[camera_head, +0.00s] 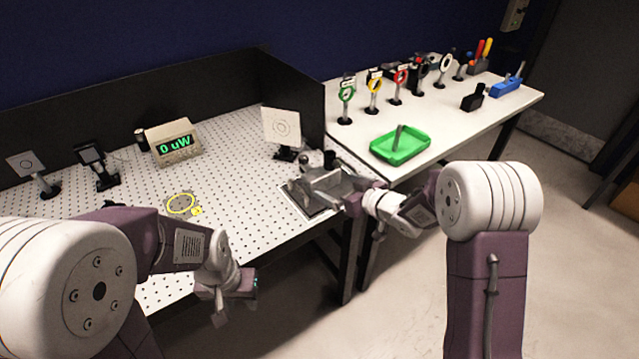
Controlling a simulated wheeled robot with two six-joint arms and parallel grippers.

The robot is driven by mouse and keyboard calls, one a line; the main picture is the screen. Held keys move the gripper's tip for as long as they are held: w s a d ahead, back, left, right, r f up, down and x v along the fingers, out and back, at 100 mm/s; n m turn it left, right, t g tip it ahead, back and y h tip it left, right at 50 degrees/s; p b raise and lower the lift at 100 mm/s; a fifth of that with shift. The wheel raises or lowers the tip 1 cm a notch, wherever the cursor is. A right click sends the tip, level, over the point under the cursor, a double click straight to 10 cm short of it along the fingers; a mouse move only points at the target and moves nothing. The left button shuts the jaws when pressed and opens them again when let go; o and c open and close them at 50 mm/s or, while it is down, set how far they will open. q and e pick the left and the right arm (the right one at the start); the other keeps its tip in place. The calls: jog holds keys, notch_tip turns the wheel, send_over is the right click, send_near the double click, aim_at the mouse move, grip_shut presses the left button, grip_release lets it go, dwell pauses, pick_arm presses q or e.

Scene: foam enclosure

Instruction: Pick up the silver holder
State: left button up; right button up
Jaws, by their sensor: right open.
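A small grey metallic post (398,138) stands tilted in the green tray (420,153) on the right-hand table; it may be the silver holder, but it is too small to be sure. My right gripper (306,188) is open over the right front corner of the perforated table, to the left of the green tray and apart from it. A dark post shows just behind it. My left gripper (222,305) hangs in front of the perforated table's front edge; its jaws are too unclear to read.
The perforated table (235,150) bears a power meter (174,141) reading 0 uW, a yellow ring (181,205) and a white target card (281,127). Several ringed mounts, such as a red one (400,78), stand behind the green tray. Black panels edge the perforated table.

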aim_at(327, 180)
jog(key=shift+w+f, duration=0.15)
jog(key=shift+w, duration=0.15)
jog(key=w+a, duration=0.2)
jog(key=shift+a+f, duration=0.3)
jog(key=shift+f, duration=0.2)
jog(key=x, duration=0.5)
jog(key=shift+w, duration=0.25)
jog(key=shift+d, duration=0.15)
jog(key=shift+c, duration=0.3)
jog(key=c, duration=1.5)
jog(key=shift+c, duration=0.6)
notch_tip(327, 180, up, 10)
jog(key=p, duration=0.3)
